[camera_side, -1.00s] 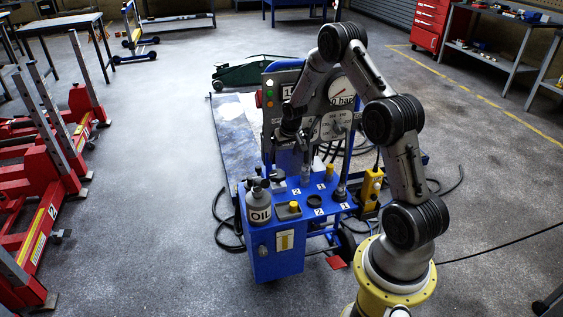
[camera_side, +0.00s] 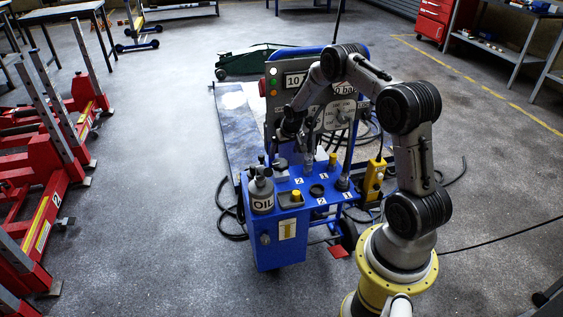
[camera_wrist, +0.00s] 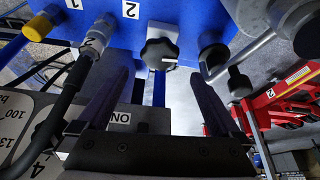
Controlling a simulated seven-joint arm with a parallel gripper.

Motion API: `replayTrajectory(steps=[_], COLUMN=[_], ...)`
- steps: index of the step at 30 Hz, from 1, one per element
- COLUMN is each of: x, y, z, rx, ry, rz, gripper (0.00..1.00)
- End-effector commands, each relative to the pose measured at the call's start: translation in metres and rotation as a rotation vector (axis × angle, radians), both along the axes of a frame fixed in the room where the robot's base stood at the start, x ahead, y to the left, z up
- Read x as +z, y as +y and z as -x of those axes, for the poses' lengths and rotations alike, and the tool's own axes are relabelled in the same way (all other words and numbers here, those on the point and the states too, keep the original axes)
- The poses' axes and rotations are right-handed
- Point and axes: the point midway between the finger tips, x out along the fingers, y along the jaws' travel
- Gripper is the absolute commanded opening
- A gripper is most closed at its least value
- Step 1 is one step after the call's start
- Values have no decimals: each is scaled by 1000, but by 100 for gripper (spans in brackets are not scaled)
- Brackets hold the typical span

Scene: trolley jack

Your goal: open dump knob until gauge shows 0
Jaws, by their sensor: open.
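In the wrist view a black lobed knob (camera_wrist: 158,53) sits on a pale block on the blue cart top. I take it for the dump knob. My gripper (camera_wrist: 160,76) is open, its two dark fingers pointing toward the knob, one to each side in the picture; contact is not clear. In the side view my gripper (camera_side: 291,143) hangs low in front of the panel, over the back of the blue cart (camera_side: 279,250). The gauge (camera_side: 344,89) is mostly hidden behind my arm, with only part of "0 bar" showing; its needle cannot be read.
A grey OIL bottle (camera_side: 262,196) stands at the cart's front left. Hose fittings (camera_wrist: 92,40) and a yellow cap (camera_wrist: 38,27) lie left of the knob in the wrist view. A grey lever rod (camera_wrist: 240,55) is close on the right. Red lifting stands (camera_side: 50,190) are farther left.

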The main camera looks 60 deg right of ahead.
Motion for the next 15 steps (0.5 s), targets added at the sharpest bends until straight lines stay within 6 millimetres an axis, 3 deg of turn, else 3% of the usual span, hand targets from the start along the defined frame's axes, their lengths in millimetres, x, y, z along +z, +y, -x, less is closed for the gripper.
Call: replayTrajectory(steps=[9, 15], x=[-51, -67], y=[-13, -18], z=[-15, -22], rx=[0, 0], ry=[2, 0], rz=[-1, 0], gripper=[100, 100])
